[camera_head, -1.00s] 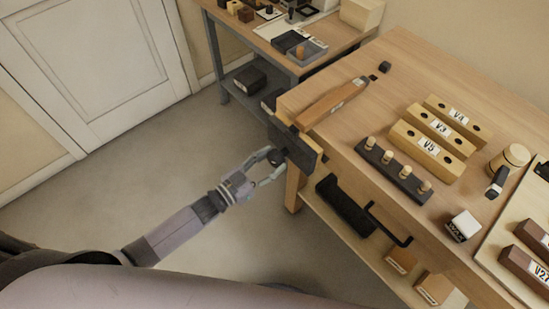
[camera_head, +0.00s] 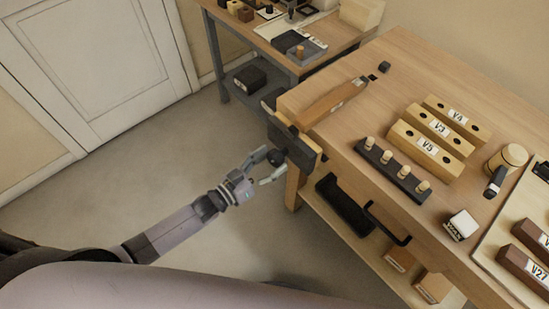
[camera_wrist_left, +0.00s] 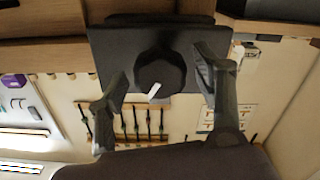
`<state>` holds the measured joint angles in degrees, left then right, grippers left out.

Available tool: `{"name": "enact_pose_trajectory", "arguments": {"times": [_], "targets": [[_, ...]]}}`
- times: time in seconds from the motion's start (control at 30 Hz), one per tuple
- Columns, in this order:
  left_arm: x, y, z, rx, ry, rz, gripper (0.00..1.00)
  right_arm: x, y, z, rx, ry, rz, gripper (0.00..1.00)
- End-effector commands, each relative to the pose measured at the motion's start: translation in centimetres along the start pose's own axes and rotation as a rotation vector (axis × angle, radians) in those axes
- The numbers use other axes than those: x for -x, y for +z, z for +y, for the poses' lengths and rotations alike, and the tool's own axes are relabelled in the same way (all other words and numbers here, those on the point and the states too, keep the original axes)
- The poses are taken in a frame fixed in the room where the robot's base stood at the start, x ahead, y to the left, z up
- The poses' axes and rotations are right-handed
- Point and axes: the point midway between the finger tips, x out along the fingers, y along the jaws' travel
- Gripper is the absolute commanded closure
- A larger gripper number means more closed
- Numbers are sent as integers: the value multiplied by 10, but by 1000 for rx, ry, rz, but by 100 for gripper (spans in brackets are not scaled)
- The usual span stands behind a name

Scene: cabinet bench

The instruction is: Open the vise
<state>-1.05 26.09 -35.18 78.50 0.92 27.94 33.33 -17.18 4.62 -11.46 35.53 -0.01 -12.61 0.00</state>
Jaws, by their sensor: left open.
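The vise (camera_head: 303,149) is a dark plate-like jaw at the near left end of the wooden bench. A round black knob (camera_head: 278,157) stands out from its outer face. A brown wooden piece (camera_head: 332,102) lies on the bench top just behind the jaw. My left gripper (camera_head: 265,167) is open at the knob. In the left wrist view, the knob (camera_wrist_left: 160,72) with a tilted white mark sits between the two spread fingers of the left gripper (camera_wrist_left: 162,75), in front of the dark jaw plate (camera_wrist_left: 113,55). I cannot tell whether a finger touches it. My right gripper is not in view.
The bench top holds a dark peg block (camera_head: 392,170), labelled wooden blocks (camera_head: 432,140), a mallet (camera_head: 508,160) and a small white-topped block (camera_head: 460,225). A second table (camera_head: 290,45) stands behind. The floor left of the bench is clear.

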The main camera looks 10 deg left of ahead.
Motion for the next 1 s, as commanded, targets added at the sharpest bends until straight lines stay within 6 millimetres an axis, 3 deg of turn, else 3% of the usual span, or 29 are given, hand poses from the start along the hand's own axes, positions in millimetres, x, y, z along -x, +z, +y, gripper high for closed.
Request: {"name": "enact_pose_trajectory", "arguments": {"times": [1.0], "targets": [[69, -1, 0, 0, 0, 1, 39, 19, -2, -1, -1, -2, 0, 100]]}}
